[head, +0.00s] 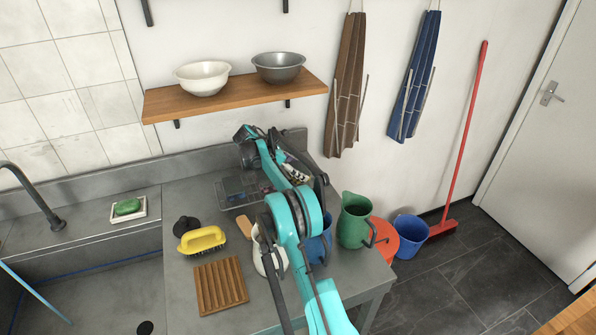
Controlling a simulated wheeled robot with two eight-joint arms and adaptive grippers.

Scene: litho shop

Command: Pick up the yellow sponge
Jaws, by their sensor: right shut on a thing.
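No yellow sponge can be made out in the head view. My right gripper (250,164) is at the back of the steel counter (180,285), near the wire basket (228,200). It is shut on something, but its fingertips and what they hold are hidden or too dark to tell. My left gripper is not in view.
A ribbed wooden board (219,285), a black round object (186,227), a white jug (266,262) and a green jug (353,222) crowd the counter. Green soap (127,206) lies in a dish by the sink. A wooden shelf (236,97) with two bowls hangs above.

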